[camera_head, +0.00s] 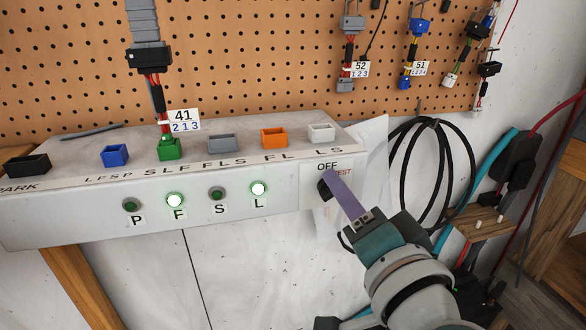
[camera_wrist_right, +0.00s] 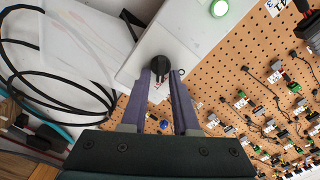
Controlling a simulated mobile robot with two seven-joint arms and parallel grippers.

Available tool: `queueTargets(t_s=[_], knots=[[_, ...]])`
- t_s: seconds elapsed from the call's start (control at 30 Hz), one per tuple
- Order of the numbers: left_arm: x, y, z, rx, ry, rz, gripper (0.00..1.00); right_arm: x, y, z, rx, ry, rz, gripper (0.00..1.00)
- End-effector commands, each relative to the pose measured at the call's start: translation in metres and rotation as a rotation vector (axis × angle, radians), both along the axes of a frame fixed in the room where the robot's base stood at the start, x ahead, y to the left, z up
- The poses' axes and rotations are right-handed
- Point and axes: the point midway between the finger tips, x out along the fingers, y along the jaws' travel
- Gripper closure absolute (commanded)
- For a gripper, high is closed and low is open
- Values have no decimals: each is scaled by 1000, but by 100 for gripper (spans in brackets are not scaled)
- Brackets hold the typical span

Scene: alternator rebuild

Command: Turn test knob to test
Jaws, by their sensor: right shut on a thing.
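The test knob (camera_head: 324,188) is a small black knob on the front of the white test panel (camera_head: 90,222), below the "OFF" label and beside the "TEST" label. My right gripper (camera_head: 331,183) reaches it from the lower right, its purple fingers at the knob. In the right wrist view the black knob (camera_wrist_right: 160,68) sits between the two purple fingertips (camera_wrist_right: 160,78), which are shut on it. The fingers partly cover the knob and the label in the head view, so its exact pointer direction is hard to tell. My left gripper is not in view.
Lights F (camera_head: 175,200) and L (camera_head: 259,188) glow; P (camera_head: 131,205) and S (camera_head: 217,193) are dark. A connector tagged 41 (camera_head: 169,148) is in the green socket. A coiled black cable (camera_head: 398,180) hangs right of the panel. Pegboard (camera_head: 250,60) with hanging connectors is behind.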

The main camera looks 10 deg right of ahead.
Motion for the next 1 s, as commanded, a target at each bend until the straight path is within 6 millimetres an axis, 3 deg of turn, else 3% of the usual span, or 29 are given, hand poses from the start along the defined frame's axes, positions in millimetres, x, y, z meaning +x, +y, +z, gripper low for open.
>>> queueTargets(t_s=[0.67,0.7,0.8,1.0], knots=[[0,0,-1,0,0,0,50,0,0,0,60,1,1,100],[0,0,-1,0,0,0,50,0,0,0,60,1,1,67],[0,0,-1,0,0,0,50,0,0,0,59,1,1,59],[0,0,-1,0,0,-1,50,0,0,0,59,2,0,59]])
